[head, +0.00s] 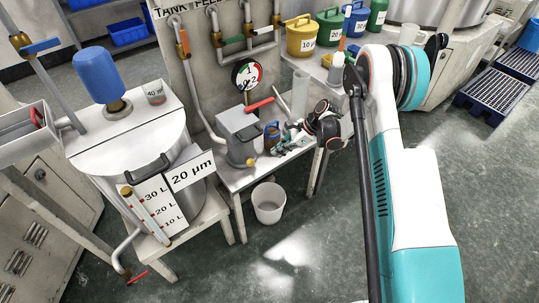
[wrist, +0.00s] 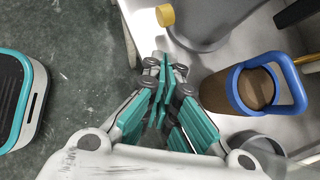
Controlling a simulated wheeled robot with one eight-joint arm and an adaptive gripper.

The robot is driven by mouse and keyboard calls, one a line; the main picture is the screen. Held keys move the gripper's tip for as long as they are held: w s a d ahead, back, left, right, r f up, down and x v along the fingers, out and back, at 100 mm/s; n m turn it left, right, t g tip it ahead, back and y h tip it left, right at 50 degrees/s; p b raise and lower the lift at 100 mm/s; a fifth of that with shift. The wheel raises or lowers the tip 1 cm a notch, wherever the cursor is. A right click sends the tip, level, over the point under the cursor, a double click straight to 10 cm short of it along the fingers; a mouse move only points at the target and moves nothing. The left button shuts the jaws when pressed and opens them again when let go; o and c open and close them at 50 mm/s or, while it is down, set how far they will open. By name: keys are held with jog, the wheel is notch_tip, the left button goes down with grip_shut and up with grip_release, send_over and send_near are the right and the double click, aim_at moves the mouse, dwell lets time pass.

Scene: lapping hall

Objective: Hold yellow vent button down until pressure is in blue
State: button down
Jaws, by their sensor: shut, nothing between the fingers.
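The yellow vent button (head: 251,162) sticks out low on the front of a grey lidded pot (head: 238,134) on the low bench. In the wrist view the button (wrist: 165,15) is at the top, beyond my fingertips and apart from them. My gripper (head: 281,148) is shut and empty, to the right of the button in the head view; its teal fingers (wrist: 158,80) meet in the wrist view. The round pressure gauge (head: 247,74) stands above the pot, with red, green and dark parts on its face. Its needle and a blue zone are too small to read.
A brown cup with a blue handle (wrist: 255,90) stands close right of my fingers in the wrist view. A red lever (head: 259,105) juts out above the pot. A white bucket (head: 269,203) is on the floor. A large tank (head: 130,150) stands left.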

jog(key=p+v, duration=0.1)
jog(key=v, duration=0.4)
jog(key=shift+d+f, duration=0.1)
dwell(0.3)
jog(key=s+d+r+n+t+h, duration=0.1)
jog(key=s+r+n, duration=0.25)
jog(key=r, duration=0.55)
jog(key=s+d+r+n+t+h, duration=0.15)
jog(key=s+r, duration=0.25)
jog(key=r, duration=0.6)
jog(key=s+d+r+n+t+h, duration=0.1)
jog(key=s+r+n+h, duration=0.15)
jog(key=r, duration=0.65)
jog(key=s+d+r+n+t+h, duration=0.1)
jog(key=s+d+r+n, duration=0.1)
jog(key=s, duration=0.6)
jog(key=s+d+r+n+t+h, duration=0.1)
jog(key=s+d+n, duration=0.1)
jog(key=s+n, duration=0.3)
jog(key=s+d+r+n+t+h, duration=0.1)
jog(key=s+d+r+n+t, duration=0.1)
jog(key=s, duration=0.9)
jog(key=shift+r+n, duration=0.4)
jog(key=shift+n, duration=0.25)
